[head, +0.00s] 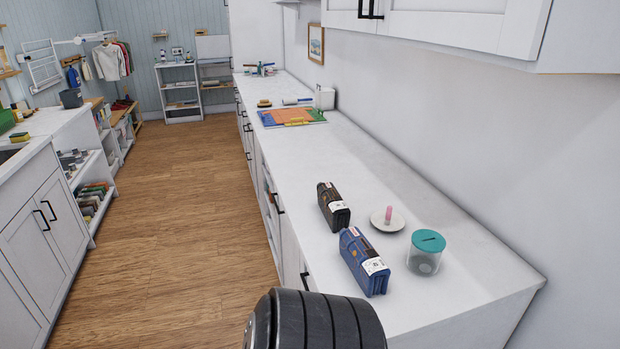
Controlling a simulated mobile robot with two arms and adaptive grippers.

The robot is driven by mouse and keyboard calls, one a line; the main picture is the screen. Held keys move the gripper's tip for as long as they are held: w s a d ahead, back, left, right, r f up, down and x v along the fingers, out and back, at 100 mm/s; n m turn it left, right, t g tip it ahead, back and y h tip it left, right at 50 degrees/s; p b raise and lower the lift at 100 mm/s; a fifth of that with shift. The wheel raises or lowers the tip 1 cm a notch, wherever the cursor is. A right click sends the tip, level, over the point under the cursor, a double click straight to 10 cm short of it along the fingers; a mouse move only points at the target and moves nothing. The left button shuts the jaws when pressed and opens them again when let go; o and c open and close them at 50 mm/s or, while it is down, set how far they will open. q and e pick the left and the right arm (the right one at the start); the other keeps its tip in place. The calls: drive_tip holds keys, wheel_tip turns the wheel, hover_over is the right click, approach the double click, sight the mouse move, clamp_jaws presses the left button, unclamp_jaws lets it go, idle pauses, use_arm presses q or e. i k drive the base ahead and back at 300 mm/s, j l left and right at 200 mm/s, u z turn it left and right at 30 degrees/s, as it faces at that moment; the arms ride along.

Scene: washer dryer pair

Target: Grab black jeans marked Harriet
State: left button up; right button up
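A folded black bundle that looks like jeans (332,206) lies on the white counter (400,190) in the head view. It has a white label at its near end, too small to read, so I cannot tell the name. A folded blue bundle, which looks like blue jeans (358,258), lies just in front of it, also with a white label. Neither of my grippers is in view. A dark ribbed part at the bottom edge, likely mine, covers some of the floor and the counter front.
A white dish (387,219) with a pink item and a clear jar with a teal lid (426,252) stand right of the bundles. Wall cabinets (440,25) hang above. A colourful mat (292,117) lies farther back. The wood floor (180,210) is clear.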

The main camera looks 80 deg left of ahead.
sight(337, 214)
drive_tip(key=u, duration=2.6)
drive_tip(key=j+z, duration=0.1)
drive_tip(key=z, duration=0.55)
drive_tip(key=i+j+z, duration=0.15)
drive_tip(key=j+z, duration=0.25)
drive_tip(key=j, duration=0.25)
drive_tip(key=j+z, duration=0.45)
drive_tip(key=j, duration=0.25)
